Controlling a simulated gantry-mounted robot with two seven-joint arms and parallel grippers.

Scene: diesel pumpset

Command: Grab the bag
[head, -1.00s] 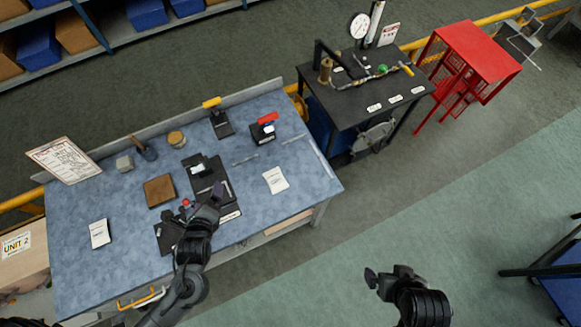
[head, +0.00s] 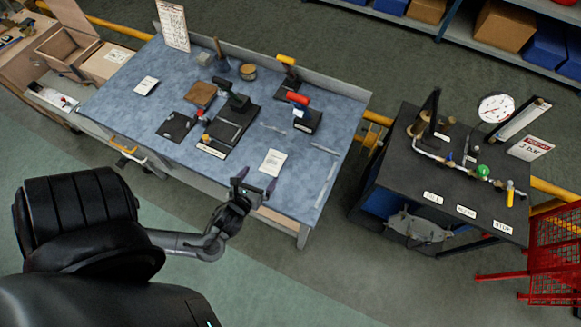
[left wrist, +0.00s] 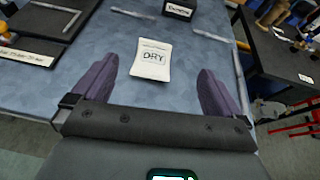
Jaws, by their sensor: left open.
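A small white bag marked DRY (head: 273,162) lies flat on the blue workbench (head: 230,170), near its front right part. In the left wrist view the bag (left wrist: 151,60) lies ahead of the gripper, between the lines of its two fingers. My left gripper (head: 254,188) is open and empty by the bench's front edge, on the near side of the bag and apart from it. Its purple fingers (left wrist: 158,68) are spread wide on either side. My right gripper is out of view.
Another white packet (head: 146,86) lies at the bench's left. Black fixtures, a red-handled tool (head: 304,115) and thin rods lie behind the DRY bag.

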